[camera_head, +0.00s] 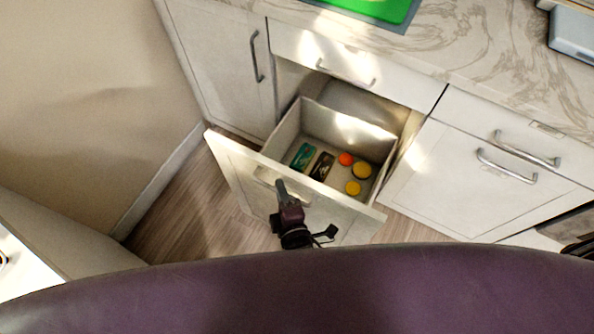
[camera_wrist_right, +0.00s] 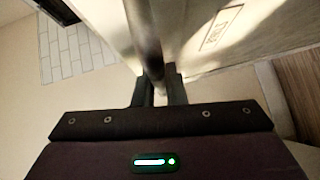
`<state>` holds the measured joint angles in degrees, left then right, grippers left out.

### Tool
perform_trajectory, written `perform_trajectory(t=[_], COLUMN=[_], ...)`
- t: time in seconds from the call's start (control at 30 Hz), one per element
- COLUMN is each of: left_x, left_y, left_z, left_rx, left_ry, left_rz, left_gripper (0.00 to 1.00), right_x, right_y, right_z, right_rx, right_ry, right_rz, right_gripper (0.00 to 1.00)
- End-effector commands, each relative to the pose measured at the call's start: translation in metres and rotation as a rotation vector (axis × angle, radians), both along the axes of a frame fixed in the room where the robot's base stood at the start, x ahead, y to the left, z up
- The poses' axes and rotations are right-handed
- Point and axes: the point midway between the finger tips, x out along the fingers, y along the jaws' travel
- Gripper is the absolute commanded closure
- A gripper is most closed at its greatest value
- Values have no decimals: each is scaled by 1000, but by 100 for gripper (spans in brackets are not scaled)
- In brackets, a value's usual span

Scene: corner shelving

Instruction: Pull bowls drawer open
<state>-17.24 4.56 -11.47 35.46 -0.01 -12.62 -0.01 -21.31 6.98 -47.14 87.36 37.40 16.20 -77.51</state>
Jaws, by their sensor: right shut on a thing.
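The drawer (camera_head: 235,170) under the counter stands pulled far out, with a white front panel and an open box behind it. Inside lie a green packet (camera_head: 303,157), a dark packet (camera_head: 322,166), an orange round item (camera_head: 345,159) and two yellow round items (camera_head: 362,170). My right gripper (camera_head: 281,187) is at the front panel, shut on the drawer's bar handle. In the right wrist view the handle (camera_wrist_right: 146,35) runs between the fingers (camera_wrist_right: 158,90), beside a small label (camera_wrist_right: 221,27) too blurred to read. My left gripper is not in view.
A closed upper drawer (camera_head: 350,62) sits above the open one. A cabinet door (camera_head: 220,60) is at the left, and closed fronts (camera_head: 470,185) are at the right. Wood floor (camera_head: 185,225) shows beside the drawer. A green board (camera_head: 375,8) lies on the marble counter (camera_head: 460,38).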

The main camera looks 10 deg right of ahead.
Motion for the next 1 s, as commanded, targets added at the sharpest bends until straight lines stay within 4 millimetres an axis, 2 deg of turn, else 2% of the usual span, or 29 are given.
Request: perform_trajectory(t=[0.2,0.4,0.93,0.97,1.0], left_x=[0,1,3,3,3], left_y=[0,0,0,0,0], left_z=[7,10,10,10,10], left_rx=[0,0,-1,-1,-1], left_ry=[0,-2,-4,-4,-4], left_rz=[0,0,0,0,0], left_gripper=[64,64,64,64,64], right_x=[-26,-41,-46,-46,-46], right_y=[23,34,38,38,38], right_z=[2,1,1,1,1], right_rx=[1,0,-1,0,-1], right_ry=[-1,-2,-4,-4,-4], right_rz=[1,-1,-2,-3,-2], right_gripper=[100,100,100,85,80])
